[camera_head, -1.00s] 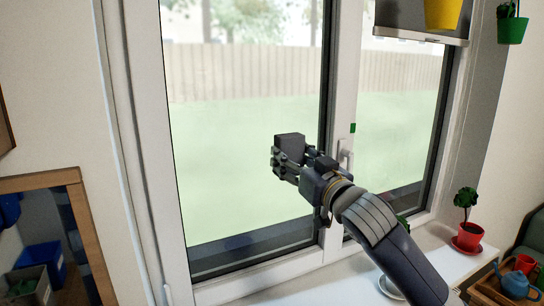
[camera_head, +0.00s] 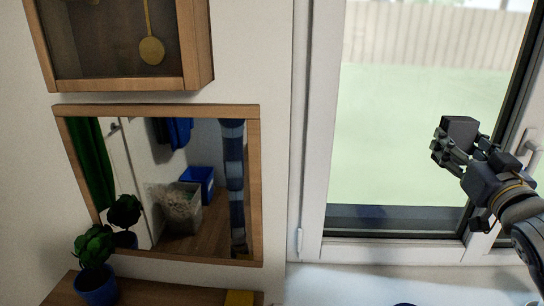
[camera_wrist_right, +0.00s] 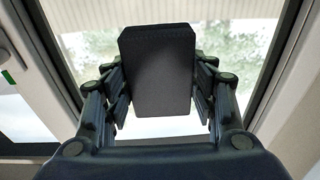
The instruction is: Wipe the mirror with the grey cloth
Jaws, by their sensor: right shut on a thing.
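The mirror (camera_head: 180,185) hangs on the wall at the left in the head view, in a wooden frame. It reflects a green curtain, a door, boxes and a plant. My right gripper (camera_head: 447,140) is in front of the window at the right, well apart from the mirror. My left gripper is in neither view.
A wooden clock (camera_head: 125,45) with a gold pendulum hangs just above the mirror. A plant in a blue pot (camera_head: 97,284) stands on a wooden surface (camera_head: 150,291) at the mirror's lower left. A yellow object (camera_head: 239,298) lies there too. Bare wall and the window frame (camera_head: 312,130) lie between mirror and gripper.

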